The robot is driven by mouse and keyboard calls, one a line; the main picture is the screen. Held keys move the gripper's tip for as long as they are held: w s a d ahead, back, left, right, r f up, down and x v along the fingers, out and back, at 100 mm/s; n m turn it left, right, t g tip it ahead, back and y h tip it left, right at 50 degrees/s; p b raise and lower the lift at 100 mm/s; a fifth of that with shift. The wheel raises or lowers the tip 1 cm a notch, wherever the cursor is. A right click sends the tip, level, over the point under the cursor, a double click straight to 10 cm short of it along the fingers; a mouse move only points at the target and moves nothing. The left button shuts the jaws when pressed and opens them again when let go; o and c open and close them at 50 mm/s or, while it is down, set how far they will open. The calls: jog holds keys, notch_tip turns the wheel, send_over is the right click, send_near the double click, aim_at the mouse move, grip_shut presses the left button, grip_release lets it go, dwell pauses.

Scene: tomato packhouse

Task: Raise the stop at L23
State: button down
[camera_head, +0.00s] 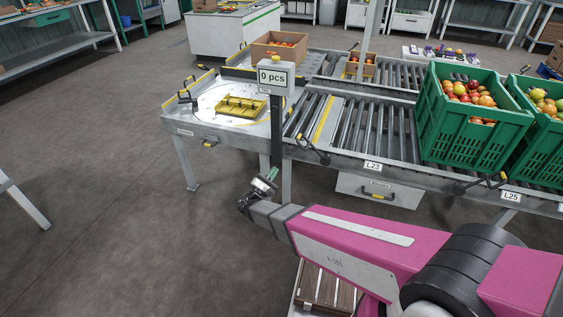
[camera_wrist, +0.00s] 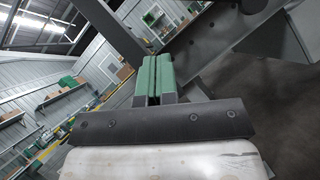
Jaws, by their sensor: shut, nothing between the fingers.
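The label L23 (camera_head: 373,166) is on the front rail of the near roller conveyor (camera_head: 350,159). A dark lever (camera_head: 313,149) sits on that rail to the left of the label. Another lever with a yellow grip (camera_head: 482,184) sits to the right, close to the L25 label (camera_head: 511,196). I cannot tell for certain which lever works the stop at L23, nor see a raised stop plate. My gripper (camera_head: 265,181) is in front of the conveyor, left of L23 and apart from both levers. Its green fingers (camera_wrist: 153,79) are together and empty in the wrist view.
Green crates of tomatoes (camera_head: 459,131) stand on the rollers at right. A post with a "0 pcs" display (camera_head: 275,77) rises near my gripper. A turntable (camera_head: 232,108) holds a yellow frame (camera_head: 241,106). A drawer (camera_head: 380,190) hangs below L23.

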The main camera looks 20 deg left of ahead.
jog(key=s+d+r+x, duration=0.1)
jog(key=r+x, duration=0.1)
jog(key=x, duration=1)
jog(key=shift+s, duration=0.35)
jog(key=shift+d, duration=0.1)
